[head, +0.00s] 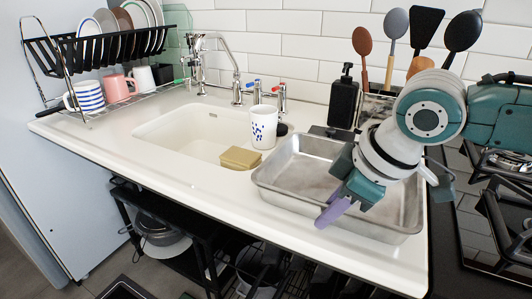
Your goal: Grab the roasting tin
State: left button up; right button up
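The roasting tin (298,172) is a grey metal rectangular pan with raised walls. It rests on the white worktop to the right of the sink, near the front edge. My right gripper (334,210) comes in from the right above the tin, with its purple fingertip at the tin's near wall. I cannot tell whether it touches the rim. The second finger is not clearly seen, so its opening is unclear. My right arm hides the far right part of the tin. My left gripper is not in view.
A white cup with blue spots (264,126) and a tan sponge (240,158) are by the sink (190,132), left of the tin. A black soap bottle (343,100) and utensils (394,45) stand behind. The hob (500,225) is right. The worktop's front left is clear.

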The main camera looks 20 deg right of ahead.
grip_shut()
dwell(1.1)
